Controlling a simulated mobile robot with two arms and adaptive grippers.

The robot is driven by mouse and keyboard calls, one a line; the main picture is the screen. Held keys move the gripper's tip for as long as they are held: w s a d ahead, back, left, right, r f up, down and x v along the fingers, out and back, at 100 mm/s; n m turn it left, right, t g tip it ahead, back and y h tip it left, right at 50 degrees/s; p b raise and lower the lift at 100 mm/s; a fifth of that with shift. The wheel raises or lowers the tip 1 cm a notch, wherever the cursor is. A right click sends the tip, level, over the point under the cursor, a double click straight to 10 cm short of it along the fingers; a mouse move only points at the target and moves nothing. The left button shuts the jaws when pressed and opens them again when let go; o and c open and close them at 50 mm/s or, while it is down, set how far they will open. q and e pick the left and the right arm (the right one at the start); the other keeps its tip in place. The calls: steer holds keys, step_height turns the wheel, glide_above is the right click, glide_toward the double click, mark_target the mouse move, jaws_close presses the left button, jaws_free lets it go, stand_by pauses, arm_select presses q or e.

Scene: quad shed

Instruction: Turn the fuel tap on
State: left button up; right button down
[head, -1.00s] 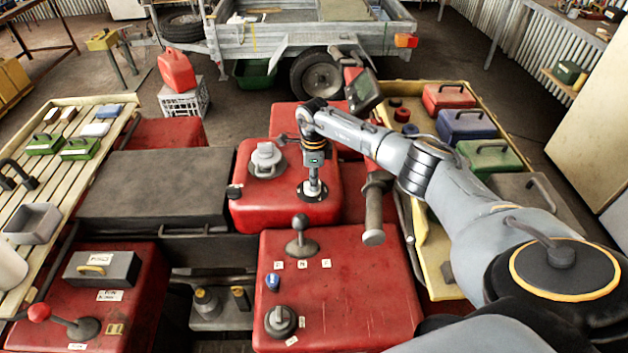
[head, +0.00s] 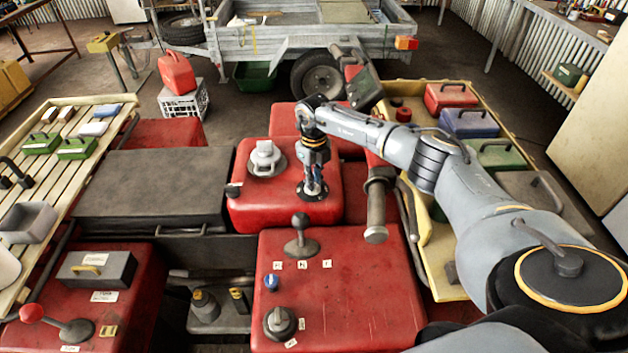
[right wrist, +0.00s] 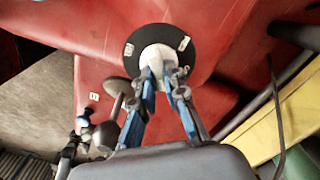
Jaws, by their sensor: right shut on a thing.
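The fuel tap (right wrist: 156,54) is a pale knob on a round black plate with two small white labels, on the red bodywork. In the head view its dark plate (head: 313,194) shows on the red tank, right of the grey filler cap (head: 265,160). My right gripper (right wrist: 158,74) points down at the tap, its two blue fingers shut on either side of the knob. In the head view the right gripper (head: 313,184) hides most of the knob. I cannot read which label the knob points to. My left gripper is not in view.
A gear lever (head: 300,235), a blue knob (head: 271,283) and a dark dial (head: 280,322) sit on the near red panel. A handlebar grip (head: 376,210) stands close to the right of my gripper. Racks with boxes lie on both sides.

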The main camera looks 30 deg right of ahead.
steer(key=shift+m, duration=0.9)
steer(key=shift+r, duration=0.1)
steer(key=c, duration=1.4)
jaws_free()
step_height(320, 180, up, 12)
steer(key=shift+f, duration=0.1)
